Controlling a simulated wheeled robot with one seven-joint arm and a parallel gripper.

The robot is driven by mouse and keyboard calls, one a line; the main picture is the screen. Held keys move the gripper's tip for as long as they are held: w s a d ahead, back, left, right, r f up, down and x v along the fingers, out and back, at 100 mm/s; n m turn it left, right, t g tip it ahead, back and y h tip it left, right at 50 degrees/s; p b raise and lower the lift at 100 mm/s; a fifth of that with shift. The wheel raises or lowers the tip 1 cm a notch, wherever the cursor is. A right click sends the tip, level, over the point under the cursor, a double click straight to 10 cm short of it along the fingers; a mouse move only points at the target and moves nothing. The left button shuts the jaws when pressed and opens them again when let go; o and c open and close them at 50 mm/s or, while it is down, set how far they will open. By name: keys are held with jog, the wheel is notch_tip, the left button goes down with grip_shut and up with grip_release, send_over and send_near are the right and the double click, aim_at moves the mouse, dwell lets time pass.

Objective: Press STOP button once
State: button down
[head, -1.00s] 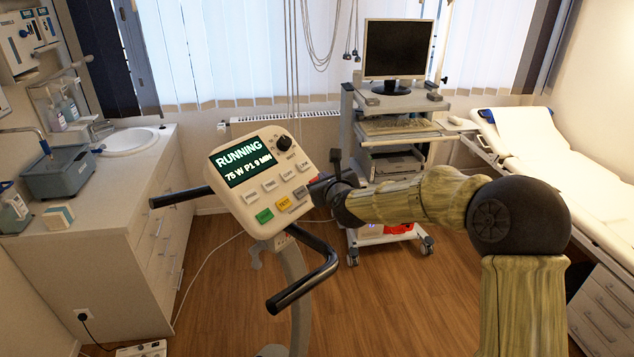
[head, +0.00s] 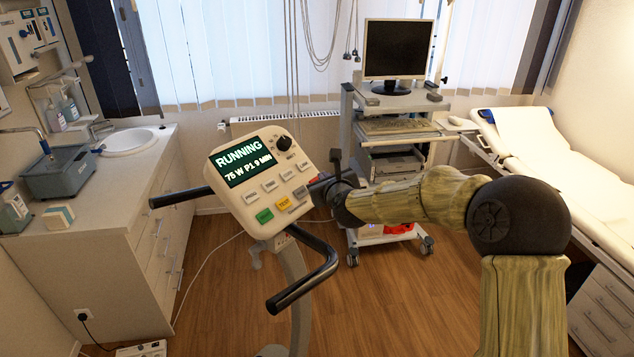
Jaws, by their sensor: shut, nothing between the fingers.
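The white control console (head: 262,178) stands tilted on its post left of centre. Its screen (head: 241,162) reads RUNNING, with 75 W and P1 9 MIN below. Its lower button row shows a green button (head: 264,215), a yellow TEST button (head: 284,204) and a grey button (head: 300,193). I cannot read a STOP label on any button; the row's right end is partly hidden by my gripper. My gripper (head: 314,188) is shut and empty, its dark tips at the console's lower right edge. I cannot tell whether they touch a button.
Black handlebars (head: 305,287) project below and left of the console. A knob (head: 284,143) sits at its upper right. A trolley with a monitor (head: 397,52) stands behind my arm. A sink counter (head: 95,215) is at left, an exam couch (head: 540,150) at right.

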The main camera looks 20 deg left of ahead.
jog(key=shift+f, duration=0.1)
jog(key=shift+a+f+b, duration=0.25)
jog(key=shift+a+b, duration=0.05)
jog(key=shift+b, duration=0.2)
jog(key=shift+w+a+f+b, duration=0.1)
jog(key=shift+a+f+b, duration=0.05)
jog(key=shift+f+b, duration=0.2)
dwell(0.8)
jog(key=shift+r, duration=0.15)
jog(key=shift+d+r, duration=0.4)
jog(key=shift+r, duration=0.1)
dwell(0.4)
jog(key=shift+s+d+r+b, duration=0.15)
jog(key=shift+s+d+r, duration=0.05)
jog(key=shift+d+r, duration=0.4)
jog(key=shift+s+d+r+b, duration=0.1)
jog(key=shift+s+d+r, duration=0.25)
jog(key=shift+r, duration=0.4)
jog(key=shift+s+d+r+b, duration=0.1)
jog(key=shift+d+r+b, duration=0.05)
jog(key=shift+d+r, duration=0.45)
jog(key=shift+r, duration=0.1)
